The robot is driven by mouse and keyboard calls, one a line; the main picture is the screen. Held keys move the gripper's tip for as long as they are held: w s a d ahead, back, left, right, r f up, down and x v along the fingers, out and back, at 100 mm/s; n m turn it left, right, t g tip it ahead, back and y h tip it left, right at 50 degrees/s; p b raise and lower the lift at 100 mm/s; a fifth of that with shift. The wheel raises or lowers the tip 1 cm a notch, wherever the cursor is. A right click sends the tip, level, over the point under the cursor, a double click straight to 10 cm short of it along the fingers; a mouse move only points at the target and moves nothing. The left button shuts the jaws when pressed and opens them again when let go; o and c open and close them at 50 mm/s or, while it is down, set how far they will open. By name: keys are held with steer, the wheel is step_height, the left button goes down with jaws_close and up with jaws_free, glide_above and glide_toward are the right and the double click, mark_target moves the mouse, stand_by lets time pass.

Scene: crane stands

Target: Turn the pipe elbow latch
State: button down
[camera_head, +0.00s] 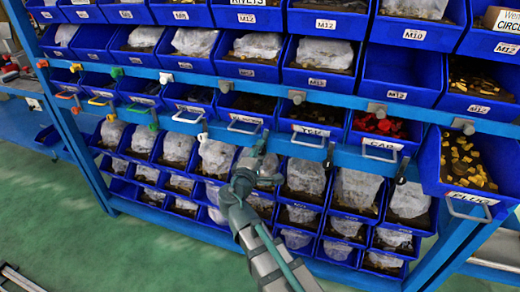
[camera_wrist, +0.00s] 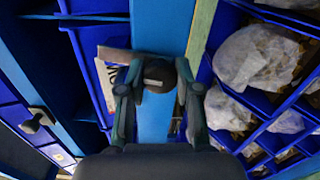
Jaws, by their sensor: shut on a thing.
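My gripper (camera_head: 260,160) reaches up to the blue rail under the handled bins, at the middle of the rack. In the wrist view my gripper (camera_wrist: 159,88) has one finger on each side of a dark, rounded latch knob (camera_wrist: 160,74) and is shut on it. The knob stands out from the blue rail (camera_wrist: 160,25). In the head view my gripper hides this latch. It lies below a bin with a white label (camera_head: 244,128) that is too small to read. The latch's exact turn angle is hard to tell.
Similar dark latches hang to the right (camera_head: 328,155) and (camera_head: 402,169). Another grey latch (camera_wrist: 35,119) shows in the wrist view. The PLUG bin (camera_head: 431,165) juts out at the right. Small bins with bagged parts (camera_head: 216,157) lie below. The green floor (camera_head: 60,210) is open at left.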

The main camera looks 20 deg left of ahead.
steer(key=shift+n, duration=0.5)
steer(key=c, duration=0.8)
jaws_free()
steer(key=shift+s, duration=0.1)
steer(key=s, duration=1.1)
steer(key=shift+s, duration=0.4)
